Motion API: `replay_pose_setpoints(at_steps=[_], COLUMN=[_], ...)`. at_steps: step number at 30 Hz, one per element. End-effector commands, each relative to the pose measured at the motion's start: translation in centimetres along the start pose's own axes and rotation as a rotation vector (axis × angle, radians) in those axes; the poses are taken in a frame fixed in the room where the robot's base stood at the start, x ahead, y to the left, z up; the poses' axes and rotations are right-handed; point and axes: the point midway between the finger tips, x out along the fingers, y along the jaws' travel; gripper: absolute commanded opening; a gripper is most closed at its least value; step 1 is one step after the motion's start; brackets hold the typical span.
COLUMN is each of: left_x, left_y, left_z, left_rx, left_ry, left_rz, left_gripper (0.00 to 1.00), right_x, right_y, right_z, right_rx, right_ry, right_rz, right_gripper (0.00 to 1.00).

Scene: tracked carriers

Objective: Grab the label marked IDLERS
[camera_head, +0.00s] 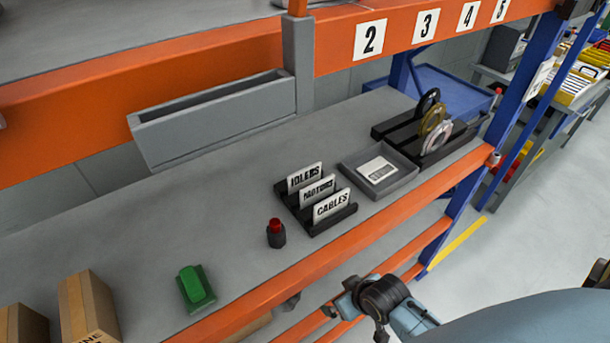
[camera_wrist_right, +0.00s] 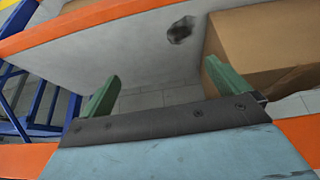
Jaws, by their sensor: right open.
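The label marked IDLERS (camera_head: 304,177) is a white card with black letters. It stands upright in the rear slot of a black rack (camera_head: 333,220) on the grey shelf. The MOTORS label (camera_head: 317,189) stands in front of it and the CABLES label (camera_head: 331,205) is foremost. My right gripper (camera_wrist_right: 161,72) shows in the right wrist view with its two green fingers apart and nothing between them. That view shows no labels; my gripper is apart from the rack. Part of my right arm shows at the lower right of the head view. My left gripper is not in view.
A grey tray (camera_head: 399,183) with a white card and a black stand of rings (camera_head: 420,125) lie right of the rack. A red-topped dark cylinder (camera_head: 276,238) and a green block (camera_head: 193,290) lie left. An orange beam (camera_head: 385,223) edges the shelf.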

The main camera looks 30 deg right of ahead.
Motion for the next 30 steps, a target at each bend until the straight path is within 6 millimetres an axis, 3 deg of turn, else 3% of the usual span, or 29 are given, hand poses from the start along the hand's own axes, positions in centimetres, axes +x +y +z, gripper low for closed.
replay_pose_setpoints(at_steps=[1, 3, 9, 15, 18, 23, 30], left_x=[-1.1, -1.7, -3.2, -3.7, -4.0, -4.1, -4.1], left_y=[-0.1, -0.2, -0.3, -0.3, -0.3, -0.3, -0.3], left_z=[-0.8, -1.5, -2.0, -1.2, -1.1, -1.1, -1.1], left_rx=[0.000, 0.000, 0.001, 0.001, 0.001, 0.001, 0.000], left_ry=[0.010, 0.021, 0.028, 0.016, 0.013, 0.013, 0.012], left_rz=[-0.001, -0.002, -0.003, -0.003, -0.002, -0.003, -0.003], left_gripper=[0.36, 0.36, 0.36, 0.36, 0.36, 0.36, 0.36], right_x=[-2.8, -5.5, -12.1, -14.0, -15.4, -15.8, -12.2], right_y=[0.1, 0.1, 0.1, 4.0, 5.2, 6.0, 5.9], right_z=[-2.2, -4.3, -8.8, -17.7, -20.6, -23.0, -25.4], right_rx=[-0.003, -0.007, -0.021, -0.001, 0.006, 0.015, 0.016], right_ry=[0.028, 0.057, 0.130, 0.420, 0.519, 0.590, 0.592], right_rz=[-0.001, -0.005, -0.009, -0.013, -0.017, -0.022, -0.022], right_gripper=[1.00, 1.00, 1.00, 1.00, 1.00, 1.00, 1.00])
